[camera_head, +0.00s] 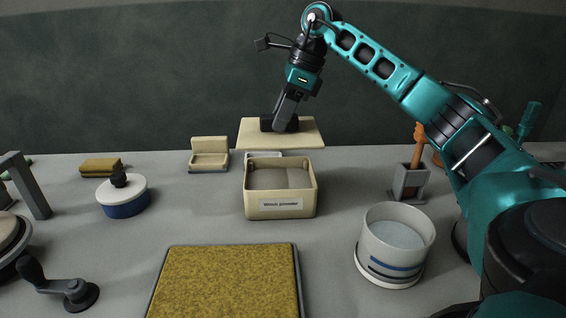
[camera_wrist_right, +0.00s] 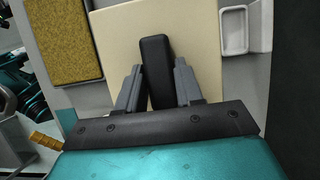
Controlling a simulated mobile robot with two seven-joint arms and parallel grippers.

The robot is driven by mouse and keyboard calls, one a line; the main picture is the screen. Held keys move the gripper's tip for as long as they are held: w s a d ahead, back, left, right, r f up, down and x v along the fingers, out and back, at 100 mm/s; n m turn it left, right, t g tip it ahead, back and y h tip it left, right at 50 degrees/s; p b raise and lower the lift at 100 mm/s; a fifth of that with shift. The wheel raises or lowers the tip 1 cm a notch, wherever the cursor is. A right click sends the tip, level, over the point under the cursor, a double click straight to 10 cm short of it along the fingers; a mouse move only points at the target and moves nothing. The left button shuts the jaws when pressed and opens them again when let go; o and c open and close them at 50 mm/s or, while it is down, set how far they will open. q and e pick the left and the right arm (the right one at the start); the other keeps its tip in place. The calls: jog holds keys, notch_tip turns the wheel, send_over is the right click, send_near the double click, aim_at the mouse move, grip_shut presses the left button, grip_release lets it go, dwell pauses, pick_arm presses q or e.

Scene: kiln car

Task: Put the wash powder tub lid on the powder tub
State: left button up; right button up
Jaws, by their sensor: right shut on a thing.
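The powder tub (camera_head: 280,202) is a cream square box with a label on its front, standing open on the grey table. The flat cream lid (camera_head: 262,138) with a black handle is held in the air above and slightly behind the tub. My right gripper (camera_head: 283,115) points down and is shut on the lid's handle. In the right wrist view the fingers (camera_wrist_right: 157,85) sit on both sides of the black handle, and the lid (camera_wrist_right: 110,40) hides what lies beneath it. My left gripper is not in view.
A white cup of liquid (camera_head: 402,232) stands at right, with a grey holder (camera_head: 410,182) behind it. A yellow-brown padded board (camera_head: 225,283) lies in front. A blue and white round pot (camera_head: 123,200) and a cream block (camera_head: 209,152) stand left of the tub.

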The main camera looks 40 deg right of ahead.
aim_at(282, 135)
notch_tip(282, 135, down, 5)
jog(key=shift+r+b, duration=0.1)
jog(key=shift+b, duration=0.3)
jog(key=shift+f+b, duration=0.5)
jog(key=shift+f, duration=1.75)
jog(key=shift+f, duration=0.1)
jog(key=o, duration=1.1)
jog(key=shift+f, duration=0.1)
